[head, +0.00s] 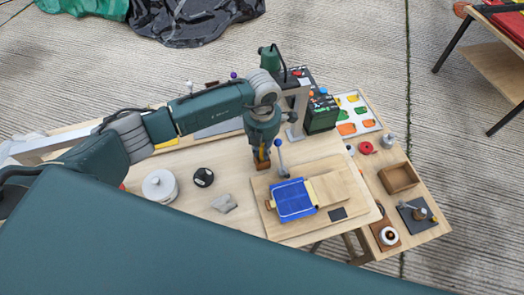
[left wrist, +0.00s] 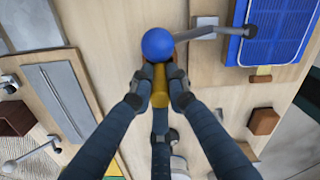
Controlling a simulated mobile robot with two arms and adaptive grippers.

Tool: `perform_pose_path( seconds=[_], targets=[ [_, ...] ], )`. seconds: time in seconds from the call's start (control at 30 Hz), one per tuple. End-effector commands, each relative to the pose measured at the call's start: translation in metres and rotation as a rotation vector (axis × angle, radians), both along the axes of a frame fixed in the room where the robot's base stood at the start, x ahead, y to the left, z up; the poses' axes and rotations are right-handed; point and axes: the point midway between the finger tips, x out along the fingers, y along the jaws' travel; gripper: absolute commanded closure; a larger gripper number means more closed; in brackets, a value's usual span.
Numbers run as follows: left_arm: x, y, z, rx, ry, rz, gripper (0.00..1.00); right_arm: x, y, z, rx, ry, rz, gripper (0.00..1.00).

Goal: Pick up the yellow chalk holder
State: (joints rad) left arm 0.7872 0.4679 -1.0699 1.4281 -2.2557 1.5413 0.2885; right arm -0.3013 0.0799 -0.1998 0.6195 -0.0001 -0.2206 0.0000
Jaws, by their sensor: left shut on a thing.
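The yellow chalk holder (left wrist: 160,88) is a small yellow cylinder between the fingertips of my left gripper (left wrist: 158,84) in the left wrist view. The fingers are shut on it from both sides. In the head view my left gripper (head: 261,160) points down over the table beside the board's upper left corner, with a small brownish-yellow piece at its tips. I cannot tell whether the holder touches the table. My right gripper is not in view.
A blue ball knob (left wrist: 158,44) on a metal lever sits right beside the holder. A blue pad (head: 294,200) lies on a wooden board (head: 270,216). A white round pot (head: 160,187), a black round item (head: 203,177) and a grey lump (head: 224,203) stand left. An open wooden box (head: 399,177) is right.

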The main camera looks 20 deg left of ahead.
Motion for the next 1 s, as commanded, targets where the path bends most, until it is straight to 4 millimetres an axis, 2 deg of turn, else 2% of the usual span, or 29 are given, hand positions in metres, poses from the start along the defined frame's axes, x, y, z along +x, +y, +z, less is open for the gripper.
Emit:
perform_pose_path(
  seconds=[0.27,0.7,0.83,1.0],
  targets=[
    [0.002,0.000,0.040,-0.001,-0.006,-0.002,1.00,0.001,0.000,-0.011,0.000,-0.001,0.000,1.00],
    [0.001,0.000,0.153,-0.001,-0.005,-0.001,1.00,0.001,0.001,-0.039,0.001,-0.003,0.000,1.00],
    [0.001,0.000,0.176,0.000,-0.004,-0.001,1.00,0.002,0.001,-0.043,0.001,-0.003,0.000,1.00],
    [0.000,0.000,0.191,0.000,-0.001,-0.001,1.00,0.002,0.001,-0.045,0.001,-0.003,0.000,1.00]
  ],
)
